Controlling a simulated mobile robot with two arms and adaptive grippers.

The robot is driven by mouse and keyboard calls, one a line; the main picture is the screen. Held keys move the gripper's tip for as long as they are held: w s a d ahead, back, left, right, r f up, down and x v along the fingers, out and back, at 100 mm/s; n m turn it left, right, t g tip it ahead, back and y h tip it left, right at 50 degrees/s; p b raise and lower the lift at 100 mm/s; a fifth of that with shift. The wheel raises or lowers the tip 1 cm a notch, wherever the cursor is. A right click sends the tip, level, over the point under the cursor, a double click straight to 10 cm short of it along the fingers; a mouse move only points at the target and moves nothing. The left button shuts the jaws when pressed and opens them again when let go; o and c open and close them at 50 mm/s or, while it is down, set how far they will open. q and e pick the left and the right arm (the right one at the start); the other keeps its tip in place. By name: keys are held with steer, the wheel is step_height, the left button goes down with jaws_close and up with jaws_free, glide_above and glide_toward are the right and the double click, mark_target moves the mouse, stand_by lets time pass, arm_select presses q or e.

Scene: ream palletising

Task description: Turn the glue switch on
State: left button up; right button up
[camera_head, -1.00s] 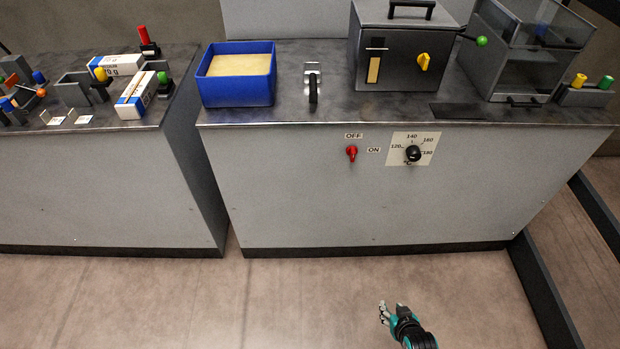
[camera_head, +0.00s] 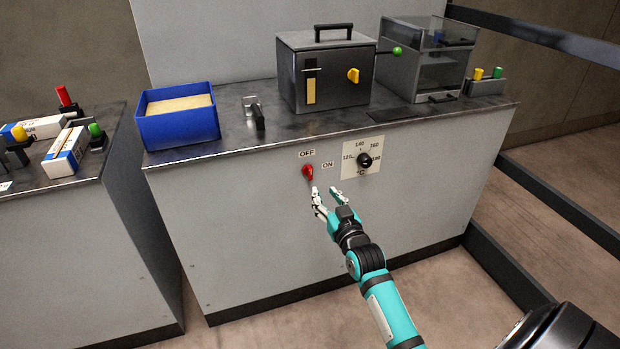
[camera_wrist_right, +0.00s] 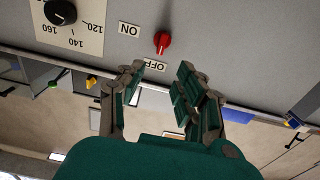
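The red glue switch (camera_head: 307,172) sits on the grey front panel of the machine, with the OFF label (camera_head: 307,153) above it and the ON label (camera_head: 328,165) to its right. In the right wrist view the switch (camera_wrist_right: 162,42) appears with its narrow end toward the OFF label. My right gripper (camera_head: 325,191) is open and empty, just below and right of the switch, its fingers pointing toward the panel. In the right wrist view the switch lies beyond the gap between its fingertips (camera_wrist_right: 158,76), with no visible contact. My left gripper is not in view.
A black temperature dial (camera_head: 364,160) is on the same panel, right of the switch. On the machine top (camera_head: 285,127) stand a blue tray (camera_head: 180,130) and a grey box with a yellow knob (camera_head: 353,75). A dark rail (camera_head: 560,210) runs along the right.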

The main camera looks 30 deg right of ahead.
mark_target(311, 173)
steer(key=b+x, duration=0.2)
steer(key=x, duration=0.7)
steer(key=shift+w+f, duration=0.1)
steer(key=shift+w, duration=0.25)
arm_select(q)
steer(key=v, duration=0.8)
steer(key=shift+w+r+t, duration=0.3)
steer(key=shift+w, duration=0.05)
arm_select(e)
steer(key=shift+w+d, duration=0.1)
steer(key=shift+w, duration=0.35)
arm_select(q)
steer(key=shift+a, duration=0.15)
arm_select(e)
jaws_close()
